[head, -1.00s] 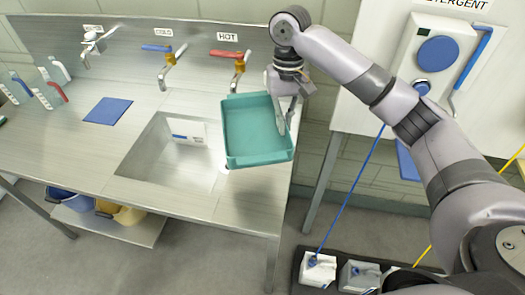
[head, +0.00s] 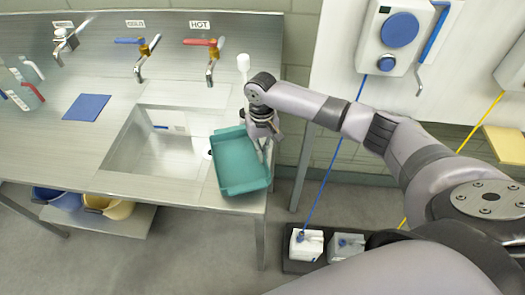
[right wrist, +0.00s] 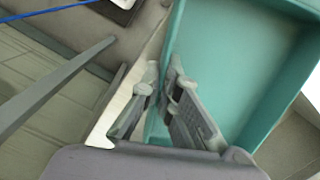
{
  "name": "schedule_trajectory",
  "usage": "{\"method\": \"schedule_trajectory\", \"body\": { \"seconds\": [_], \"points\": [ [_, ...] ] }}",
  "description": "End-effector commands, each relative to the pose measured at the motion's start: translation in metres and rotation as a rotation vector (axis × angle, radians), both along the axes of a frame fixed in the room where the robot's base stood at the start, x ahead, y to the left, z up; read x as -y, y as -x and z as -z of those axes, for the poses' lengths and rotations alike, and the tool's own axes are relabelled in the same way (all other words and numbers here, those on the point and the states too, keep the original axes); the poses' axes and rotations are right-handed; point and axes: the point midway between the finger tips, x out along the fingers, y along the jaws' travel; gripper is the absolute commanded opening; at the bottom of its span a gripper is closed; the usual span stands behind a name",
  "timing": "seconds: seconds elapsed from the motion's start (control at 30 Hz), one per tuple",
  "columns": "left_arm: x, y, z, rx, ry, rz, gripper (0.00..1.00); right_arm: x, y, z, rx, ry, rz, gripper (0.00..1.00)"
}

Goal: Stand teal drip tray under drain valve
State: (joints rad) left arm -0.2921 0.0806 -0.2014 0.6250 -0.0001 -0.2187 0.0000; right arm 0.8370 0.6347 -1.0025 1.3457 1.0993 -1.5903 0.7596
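The teal drip tray (head: 240,170) is in the head view, over the right end of the steel counter, beside the sink and close to the front edge. It is tilted, with its open side showing. My right gripper (head: 264,142) is at its right wall. In the right wrist view, the fingers (right wrist: 165,100) are closed around the wall of the tray (right wrist: 235,60), one on each side. I cannot tell whether the tray touches the counter. My left gripper is not in view. No part is clearly recognisable as the drain valve.
The sink basin (head: 160,150) is left of the tray, with cold (head: 146,50) and hot (head: 212,58) taps behind. A white-headed tool (head: 243,63) stands at the back right. A blue-knobbed dispenser (head: 398,35) hangs at right. Containers (head: 306,243) stand on the floor below.

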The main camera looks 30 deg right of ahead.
Motion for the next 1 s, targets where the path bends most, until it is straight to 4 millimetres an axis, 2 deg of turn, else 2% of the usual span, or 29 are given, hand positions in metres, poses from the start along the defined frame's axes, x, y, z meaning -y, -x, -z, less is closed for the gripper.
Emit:
{"method": "schedule_trajectory", "body": {
  "seconds": [0.13, 0.4, 0.77, 1.0],
  "points": [
    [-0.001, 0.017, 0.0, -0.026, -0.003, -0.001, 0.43, 0.0, -0.001, 0.007, 0.002, -0.001, 0.0, 0.0],
    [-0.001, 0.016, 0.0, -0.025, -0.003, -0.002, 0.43, 0.0, 0.0, 0.008, 0.001, -0.001, -0.001, 0.0],
    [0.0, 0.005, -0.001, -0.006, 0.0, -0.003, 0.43, 0.0, 0.0, 0.009, 0.001, -0.001, 0.0, 0.25],
    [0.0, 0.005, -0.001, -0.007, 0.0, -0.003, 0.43, 0.0, 0.0, 0.008, 0.001, 0.0, 0.0, 0.25]
  ]
}}
